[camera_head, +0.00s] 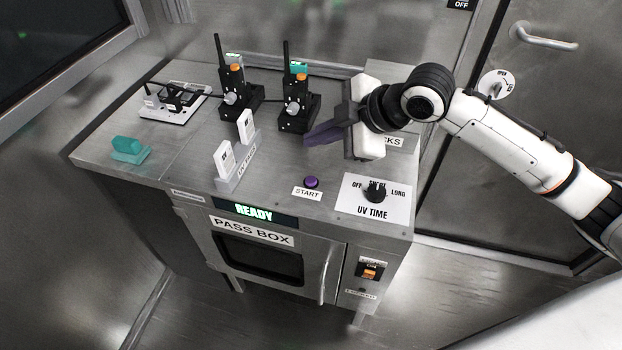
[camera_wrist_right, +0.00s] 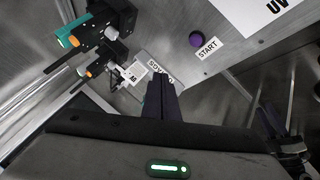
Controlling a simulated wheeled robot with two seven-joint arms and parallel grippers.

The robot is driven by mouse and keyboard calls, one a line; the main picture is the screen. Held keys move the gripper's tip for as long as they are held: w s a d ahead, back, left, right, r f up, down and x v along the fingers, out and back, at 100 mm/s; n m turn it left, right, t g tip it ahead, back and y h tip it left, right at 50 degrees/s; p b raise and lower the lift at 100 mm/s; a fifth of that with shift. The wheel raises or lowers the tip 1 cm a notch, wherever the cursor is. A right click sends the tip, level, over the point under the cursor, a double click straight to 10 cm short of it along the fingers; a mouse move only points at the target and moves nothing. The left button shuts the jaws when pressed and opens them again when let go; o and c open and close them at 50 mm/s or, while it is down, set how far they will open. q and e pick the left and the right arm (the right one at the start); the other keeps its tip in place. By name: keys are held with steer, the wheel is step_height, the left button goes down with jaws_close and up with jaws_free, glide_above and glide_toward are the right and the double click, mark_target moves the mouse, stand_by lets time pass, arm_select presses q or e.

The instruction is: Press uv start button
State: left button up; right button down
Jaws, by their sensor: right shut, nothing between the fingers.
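The purple start button (camera_head: 311,182) sits on the metal top of the pass box, just above a white START label (camera_head: 307,193). It also shows in the right wrist view (camera_wrist_right: 196,39), beside its label. My right gripper (camera_head: 312,138) is shut and empty. It is above the tabletop, behind the button in the head view and apart from it. In the right wrist view its closed dark fingers (camera_wrist_right: 161,88) point toward the tabletop, with the button up and to the right of the tips. The display on the box front (camera_head: 253,211) reads READY.
Two black radios (camera_head: 236,88) (camera_head: 297,105) with antennas stand in chargers near the fingers. White cards stand in a holder (camera_head: 236,172) left of the button. The UV TIME dial (camera_head: 375,192) is to the right. A teal item (camera_head: 129,147) lies far left.

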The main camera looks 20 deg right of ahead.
steer(key=b, duration=0.7)
glide_above(316, 184)
step_height(316, 184, down, 6)
steer(key=shift+f, duration=0.1)
steer(key=shift+f+b, duration=0.4)
steer(key=shift+f, duration=0.75)
steer(key=shift+f, duration=0.15)
stand_by(0.5)
steer(key=shift+f, duration=0.25)
